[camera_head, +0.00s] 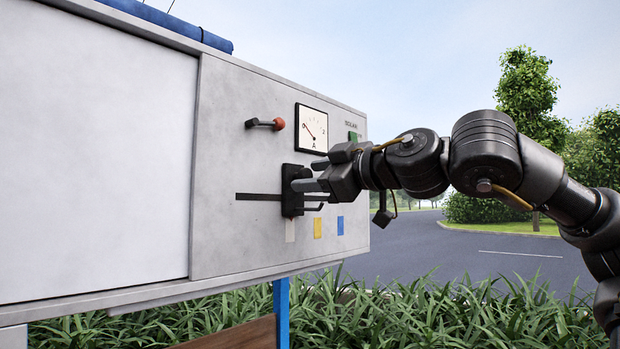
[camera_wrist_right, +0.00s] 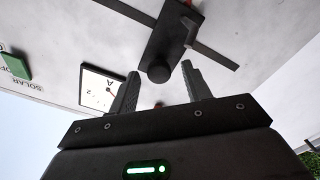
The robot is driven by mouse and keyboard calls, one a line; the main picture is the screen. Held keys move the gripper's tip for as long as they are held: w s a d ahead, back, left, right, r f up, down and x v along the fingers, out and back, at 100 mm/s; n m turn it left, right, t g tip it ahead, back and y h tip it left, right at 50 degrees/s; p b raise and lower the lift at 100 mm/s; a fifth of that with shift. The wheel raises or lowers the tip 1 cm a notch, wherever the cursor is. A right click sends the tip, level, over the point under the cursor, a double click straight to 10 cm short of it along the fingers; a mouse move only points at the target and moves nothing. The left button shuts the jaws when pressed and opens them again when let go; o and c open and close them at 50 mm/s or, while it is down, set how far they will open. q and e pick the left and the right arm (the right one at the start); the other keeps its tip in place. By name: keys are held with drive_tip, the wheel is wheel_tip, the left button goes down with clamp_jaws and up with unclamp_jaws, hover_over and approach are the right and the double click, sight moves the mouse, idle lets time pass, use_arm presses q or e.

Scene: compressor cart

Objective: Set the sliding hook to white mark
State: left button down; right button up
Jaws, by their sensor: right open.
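The sliding hook (camera_head: 291,196) is a black upright block on a dark horizontal slot (camera_head: 258,197) in the grey panel. It has a round knob (camera_wrist_right: 160,73) and a small hook prong (camera_head: 313,208) pointing right. The white mark (camera_head: 290,230) is a pale patch directly below the block. My right gripper (camera_head: 308,175) is open at the block, with its fingers pointing at the panel. In the right wrist view, its fingertips (camera_wrist_right: 160,72) lie either side of the knob, with gaps visible. Whether they reach around it in depth I cannot tell. My left gripper is not in view.
Yellow (camera_head: 317,228) and blue (camera_head: 340,225) marks lie right of the white one. Above the slot are a dial gauge (camera_head: 312,129), a red-tipped lever (camera_head: 267,123) and a green switch (camera_head: 353,136). The slot shows free on both sides of the block.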

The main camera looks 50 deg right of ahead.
drive_tip(key=s+b, duration=0.4)
drive_tip(key=s, duration=0.6)
drive_tip(key=shift+a, duration=0.2)
drive_tip(key=shift+w, duration=0.1)
